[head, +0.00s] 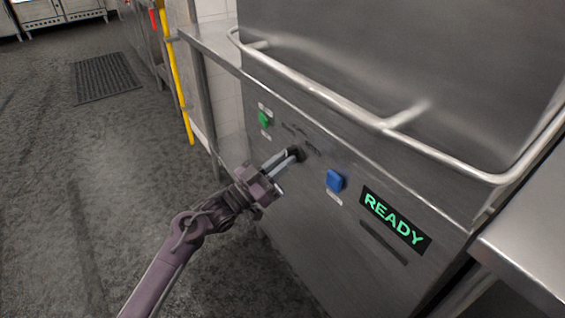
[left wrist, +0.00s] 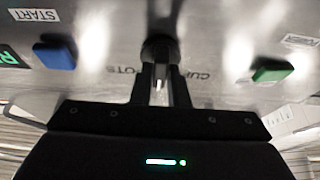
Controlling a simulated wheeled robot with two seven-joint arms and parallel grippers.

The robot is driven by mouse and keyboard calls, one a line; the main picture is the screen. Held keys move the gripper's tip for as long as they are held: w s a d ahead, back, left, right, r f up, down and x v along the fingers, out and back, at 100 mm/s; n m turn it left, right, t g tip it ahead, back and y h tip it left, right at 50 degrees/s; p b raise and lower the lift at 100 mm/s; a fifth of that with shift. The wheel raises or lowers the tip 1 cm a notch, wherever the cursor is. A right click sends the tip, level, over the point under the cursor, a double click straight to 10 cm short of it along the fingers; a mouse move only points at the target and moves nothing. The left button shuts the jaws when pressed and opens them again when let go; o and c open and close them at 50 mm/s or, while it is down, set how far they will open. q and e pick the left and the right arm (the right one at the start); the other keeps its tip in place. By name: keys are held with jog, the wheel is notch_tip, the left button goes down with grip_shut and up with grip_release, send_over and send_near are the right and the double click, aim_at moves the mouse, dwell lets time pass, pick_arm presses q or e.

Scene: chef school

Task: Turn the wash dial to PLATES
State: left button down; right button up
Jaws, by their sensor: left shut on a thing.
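The wash dial (head: 300,153) is a small black knob on the steel front panel of the dishwasher (head: 300,205), between a green button and a blue button. My left gripper (head: 291,157) reaches it from the lower left and is shut on it. In the left wrist view the dark dial (left wrist: 160,46) sits between the fingertips (left wrist: 160,72). The letters CUP and POTS show beside the fingers in that view, partly covered. I cannot read a PLATES label or tell where the dial points. My right gripper is not in view.
The green button (head: 264,119) and the blue button (head: 335,181), labelled START in the wrist view, flank the dial. A display (head: 395,220) reads READY. A steel hood handle (head: 330,96) runs above the panel. The floor at left is open, with a dark mat (head: 105,78).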

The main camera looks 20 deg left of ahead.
pick_arm(q)
jog(key=c, duration=1.4)
grip_release()
jog(key=shift+a, duration=0.1)
jog(key=v, duration=0.7)
jog(key=shift+s+a, duration=0.15)
jog(key=shift+s, duration=0.15)
jog(key=shift+f, duration=0.15)
